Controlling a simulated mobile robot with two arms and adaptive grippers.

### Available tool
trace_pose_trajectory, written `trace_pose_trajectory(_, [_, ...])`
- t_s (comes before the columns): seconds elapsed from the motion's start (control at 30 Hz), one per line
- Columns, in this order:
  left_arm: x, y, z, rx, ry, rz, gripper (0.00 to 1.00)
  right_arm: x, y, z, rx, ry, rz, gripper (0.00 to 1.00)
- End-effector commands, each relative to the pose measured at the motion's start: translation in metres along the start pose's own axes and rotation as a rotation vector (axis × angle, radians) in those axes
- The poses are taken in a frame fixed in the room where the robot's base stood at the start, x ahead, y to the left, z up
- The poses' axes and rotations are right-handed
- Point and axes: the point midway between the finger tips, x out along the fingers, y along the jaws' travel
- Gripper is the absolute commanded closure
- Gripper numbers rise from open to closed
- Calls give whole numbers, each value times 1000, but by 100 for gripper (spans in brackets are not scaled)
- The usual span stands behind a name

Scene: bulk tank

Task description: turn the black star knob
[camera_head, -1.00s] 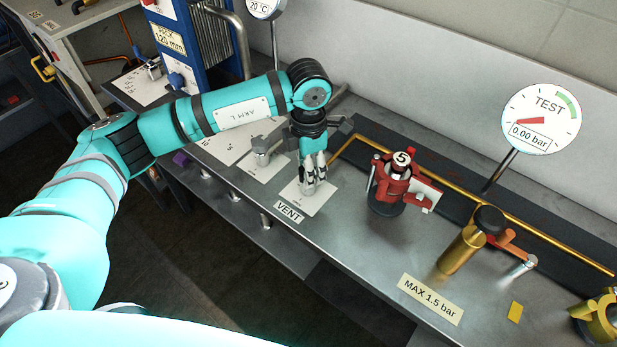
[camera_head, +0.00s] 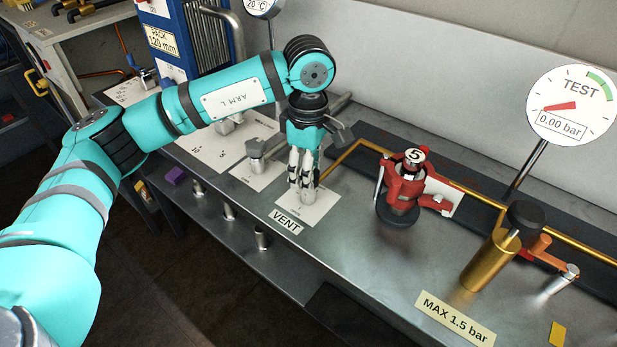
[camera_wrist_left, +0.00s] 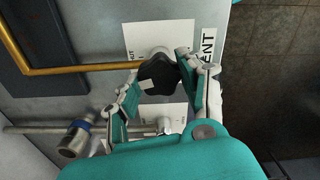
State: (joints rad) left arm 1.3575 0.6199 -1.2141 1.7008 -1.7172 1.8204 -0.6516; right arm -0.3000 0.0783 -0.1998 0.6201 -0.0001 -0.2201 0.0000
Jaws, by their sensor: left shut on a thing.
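The black star knob (camera_wrist_left: 158,75) shows in the left wrist view, with a pale mark on its top, above a white plate (camera_wrist_left: 150,38) beside the VENT label (camera_wrist_left: 208,45). My left gripper (camera_wrist_left: 160,85) is around the knob, one finger on each side, shut on it. In the head view my left gripper (camera_head: 301,195) points down at the white plate (camera_head: 318,212) behind the VENT label (camera_head: 286,221); its fingers hide the knob there. My right gripper is not in view.
A red valve numbered 5 (camera_head: 402,190) stands right of my left gripper. A grey handle (camera_head: 256,155) stands on a plate to its left. A brass pipe (camera_head: 350,150) runs behind. The round TEST gauge (camera_head: 572,104) reads 0.00 bar. Bare bench lies in front of the valve.

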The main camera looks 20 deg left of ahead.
Motion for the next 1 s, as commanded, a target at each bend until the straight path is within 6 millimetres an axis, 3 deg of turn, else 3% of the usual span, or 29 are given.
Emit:
trace_pose_trajectory(0.23, [-1,1,0,89,-1,4,91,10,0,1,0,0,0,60])
trace_pose_trajectory(0.8, [-2,1,0,118,-1,5,91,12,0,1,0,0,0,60])
trace_pose_trajectory(0.83, [-2,1,0,118,-1,5,57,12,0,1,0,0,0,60])
trace_pose_trajectory(1.0, [-2,1,0,118,-1,3,36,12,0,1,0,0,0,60])
